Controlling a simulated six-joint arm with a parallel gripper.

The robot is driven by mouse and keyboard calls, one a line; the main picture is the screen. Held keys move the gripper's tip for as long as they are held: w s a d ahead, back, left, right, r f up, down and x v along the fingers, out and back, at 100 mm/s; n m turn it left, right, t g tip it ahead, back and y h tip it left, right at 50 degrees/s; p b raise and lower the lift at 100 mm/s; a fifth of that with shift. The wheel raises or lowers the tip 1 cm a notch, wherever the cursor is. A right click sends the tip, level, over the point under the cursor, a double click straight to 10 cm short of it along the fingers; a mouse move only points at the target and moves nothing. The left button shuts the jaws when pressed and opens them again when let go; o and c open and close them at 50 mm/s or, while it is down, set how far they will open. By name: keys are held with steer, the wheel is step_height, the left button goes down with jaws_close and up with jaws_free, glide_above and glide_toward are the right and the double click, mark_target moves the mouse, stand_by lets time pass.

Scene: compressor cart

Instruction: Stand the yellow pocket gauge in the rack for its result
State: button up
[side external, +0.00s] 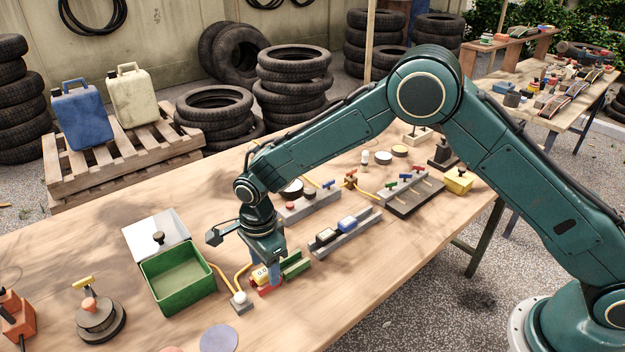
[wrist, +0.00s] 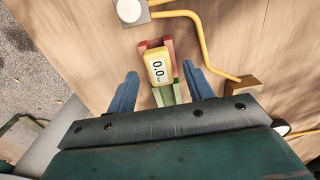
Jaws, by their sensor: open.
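The yellow pocket gauge (side external: 260,276) is upright at the red rack section (side external: 269,291); its screen reads 0.0 in the wrist view (wrist: 158,68). In the wrist view the red section (wrist: 167,43) shows around its far end. The green rack section (side external: 296,267) adjoins the red one and shows below the gauge in the wrist view (wrist: 168,96). I cannot tell whether the gauge is fully seated in the red slot. My gripper (side external: 270,268) points down over it. Its blue fingers (wrist: 160,82) are open, one on each side of the gauge, with gaps visible.
A white-knobbed grey block (side external: 240,303) with yellow hose stands close in front. A green bin (side external: 178,277) is to the left. A grey rack (side external: 347,233) holding dark and blue gauges lies to the right. Bare tabletop is at the front right.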

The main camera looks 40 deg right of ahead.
mark_target(265, 270)
step_height(265, 270, up, 13)
stand_by(0.6)
stand_by(0.3)
steer(key=s+d+r+n+t, duration=0.3)
steer(key=s+d+r+n, duration=0.75)
steer(key=d+r, duration=0.55)
steer(key=s+d+n+t, duration=0.1)
steer(key=s+d+n, duration=0.1)
steer(key=s, duration=0.4)
steer(key=s+d+n, duration=0.3)
steer(key=s+d, duration=0.1)
steer(key=s, duration=0.3)
steer(key=s+d+f+n+t, duration=0.1)
steer(key=s+d+n, duration=0.1)
steer(key=s, duration=0.4)
steer(key=shift+s+d+t, duration=0.3)
steer(key=shift+s+d, duration=0.05)
steer(key=shift+d, duration=0.1)
